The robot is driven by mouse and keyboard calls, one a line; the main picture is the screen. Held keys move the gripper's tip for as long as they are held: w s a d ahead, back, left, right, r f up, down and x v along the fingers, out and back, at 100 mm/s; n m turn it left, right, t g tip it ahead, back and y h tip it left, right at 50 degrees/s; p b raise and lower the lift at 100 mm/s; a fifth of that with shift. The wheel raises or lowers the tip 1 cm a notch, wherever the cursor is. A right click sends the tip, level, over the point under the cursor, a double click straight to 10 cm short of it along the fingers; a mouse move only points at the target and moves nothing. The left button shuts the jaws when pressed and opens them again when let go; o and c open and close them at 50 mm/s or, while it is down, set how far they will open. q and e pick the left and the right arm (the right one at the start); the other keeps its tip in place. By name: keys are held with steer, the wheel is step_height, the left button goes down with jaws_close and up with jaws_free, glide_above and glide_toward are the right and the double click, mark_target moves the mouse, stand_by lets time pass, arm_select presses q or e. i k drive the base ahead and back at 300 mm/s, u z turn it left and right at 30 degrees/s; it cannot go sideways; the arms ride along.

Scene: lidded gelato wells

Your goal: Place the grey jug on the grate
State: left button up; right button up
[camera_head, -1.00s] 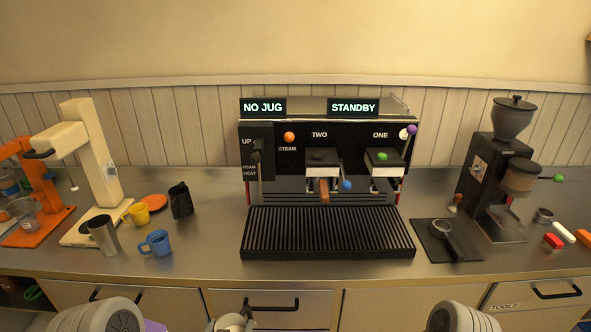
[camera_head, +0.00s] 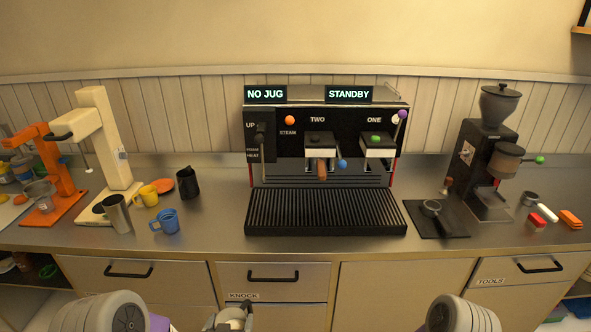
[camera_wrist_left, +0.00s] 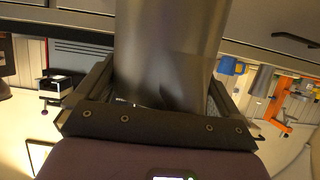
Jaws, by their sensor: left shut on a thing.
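My left gripper (camera_wrist_left: 158,98) is shut on a large grey metal vessel, the grey jug (camera_wrist_left: 170,40), which fills the upper middle of the left wrist view. In the head view the held jug (camera_head: 230,320) shows only at the bottom edge, with something pale inside, in front of the counter and below its top. The grate (camera_head: 325,215) is the black slatted tray at the foot of the coffee machine, bare and well beyond the jug. The machine's left display (camera_head: 265,93) reads NO JUG. My right gripper is out of view.
A steel cup (camera_head: 117,214), a blue mug (camera_head: 166,222), a yellow mug (camera_head: 147,195) and a black jug (camera_head: 188,183) stand left of the grate. A portafilter on a dark mat (camera_head: 436,219) and a grinder (camera_head: 487,165) are to the right. Counter's front strip is clear.

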mark_target(271, 209)
steer(key=k, duration=0.95)
steer(key=u, duration=1)
steer(key=i, duration=1.5)
steer(key=z, duration=0.35)
